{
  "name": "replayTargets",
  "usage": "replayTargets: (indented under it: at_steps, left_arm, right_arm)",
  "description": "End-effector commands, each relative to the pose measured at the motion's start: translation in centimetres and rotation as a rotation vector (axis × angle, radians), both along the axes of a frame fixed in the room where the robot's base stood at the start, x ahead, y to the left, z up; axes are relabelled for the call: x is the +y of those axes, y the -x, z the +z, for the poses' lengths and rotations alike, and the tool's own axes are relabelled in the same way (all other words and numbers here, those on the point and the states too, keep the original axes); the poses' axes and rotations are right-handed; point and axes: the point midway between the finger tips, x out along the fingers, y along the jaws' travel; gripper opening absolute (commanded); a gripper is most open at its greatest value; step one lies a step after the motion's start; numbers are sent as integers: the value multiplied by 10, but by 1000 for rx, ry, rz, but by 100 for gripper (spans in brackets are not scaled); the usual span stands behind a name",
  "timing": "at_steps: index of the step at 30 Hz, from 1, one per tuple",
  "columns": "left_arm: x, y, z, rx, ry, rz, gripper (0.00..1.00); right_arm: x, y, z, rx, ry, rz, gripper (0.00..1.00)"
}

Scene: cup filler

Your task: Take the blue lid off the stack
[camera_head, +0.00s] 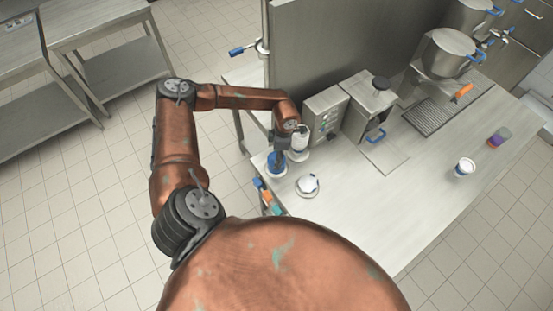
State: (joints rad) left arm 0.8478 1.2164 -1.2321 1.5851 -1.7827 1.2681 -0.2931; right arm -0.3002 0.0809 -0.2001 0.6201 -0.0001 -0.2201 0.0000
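The blue lid stack (276,165) sits at the near left corner of the steel counter, and I cannot make out its separate lids. My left gripper (279,155) points down right at the top of the blue stack. The gripper is small and dark here. I cannot tell whether its fingers are open or shut, or whether they touch a lid. My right gripper is not in view.
A white container (300,138) stands right behind the gripper, close to a steel machine (326,114). A white item (307,185) lies just right of the stack. A white cup (465,167) and a purple-green cup (499,138) stand far right. The counter's middle (390,195) is clear.

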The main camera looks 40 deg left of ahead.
Motion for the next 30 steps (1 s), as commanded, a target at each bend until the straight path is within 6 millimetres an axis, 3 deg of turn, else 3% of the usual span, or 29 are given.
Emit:
replayTargets:
  at_steps: [17, 22, 30]
  left_arm:
    - [0, -1, 8, -3, 0, 0, 48]
    - [1, -1, 28, -4, -1, 0, 48]
    - [-41, -5, 76, -5, 2, -5, 48]
  right_arm:
    - [0, 0, -4, 0, 0, 0, 60]
    - [0, 1, -15, 1, -1, 0, 60]
    - [2, 2, -27, 2, -3, -1, 60]
